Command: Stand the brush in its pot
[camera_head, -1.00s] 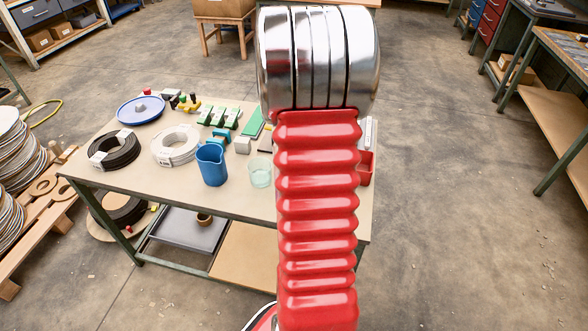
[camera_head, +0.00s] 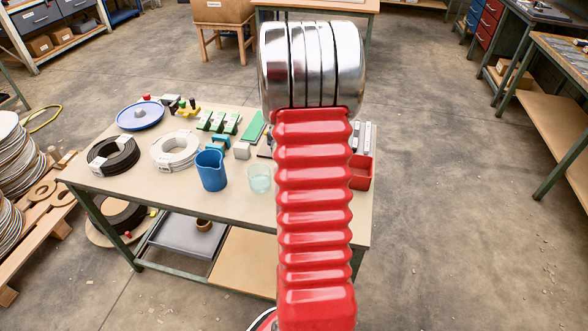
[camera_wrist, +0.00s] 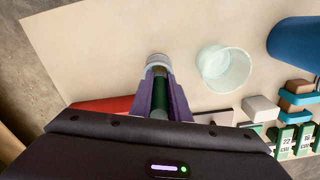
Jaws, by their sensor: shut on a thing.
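My gripper (camera_wrist: 161,98) shows in the wrist view with its purple fingers shut on the brush (camera_wrist: 159,82). The brush has a dark green handle, a yellowish band and a pale grey, round end that points away from the wrist camera. A small clear glass pot (camera_wrist: 224,68) stands on the bench to the right of the brush, apart from it. The glass pot also shows in the head view (camera_head: 259,178), left of my red arm. In the head view my gripper and the brush are hidden behind the arm.
The bench (camera_head: 140,179) holds a blue jug (camera_head: 211,170) beside the glass pot, a white coil (camera_head: 175,147), a black coil (camera_head: 112,156) and green blocks (camera_head: 218,122). A red bin (camera_head: 361,172) sits at the right edge. The bench front near the glass pot is clear.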

